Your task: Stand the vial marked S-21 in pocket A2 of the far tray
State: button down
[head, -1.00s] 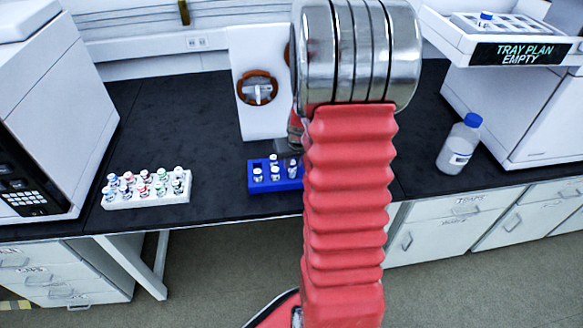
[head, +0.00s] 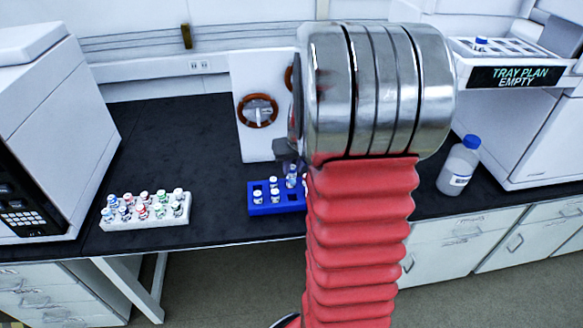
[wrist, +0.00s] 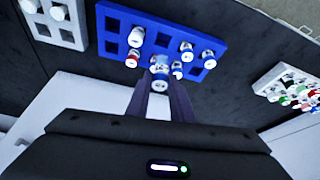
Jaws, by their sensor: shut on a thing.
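In the head view the held vial (head: 291,175) hangs upright over the right part of a blue rack (head: 277,209). The blue rack (wrist: 167,18) fills the upper middle of the wrist view, with several white-capped vials and some empty pockets. The mark on the held vial is too small to read. A pale tray (head: 520,54) with pockets and one blue-capped vial sits on the right-hand instrument, above a sign reading "TRAY PLAN EMPTY". Its pocket labels cannot be read.
A white rack (head: 147,220) of several vials with mixed cap colours stands left on the black bench. A blue-capped bottle (head: 460,165) stands at the right. A white panel with a brown ring (head: 258,111) is behind the blue rack. Instruments flank the bench.

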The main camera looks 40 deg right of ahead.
jog(key=w+a+f+n+y, duration=0.1)
jog(key=w+a, duration=0.4)
jog(key=a, duration=1.1)
jog(key=w+a+f+n, duration=0.1)
jog(key=w+a+n, duration=0.3)
jog(key=a, duration=1.1)
jog(key=shift+w+a+y, duration=0.4)
jog(key=shift+w, duration=0.6)
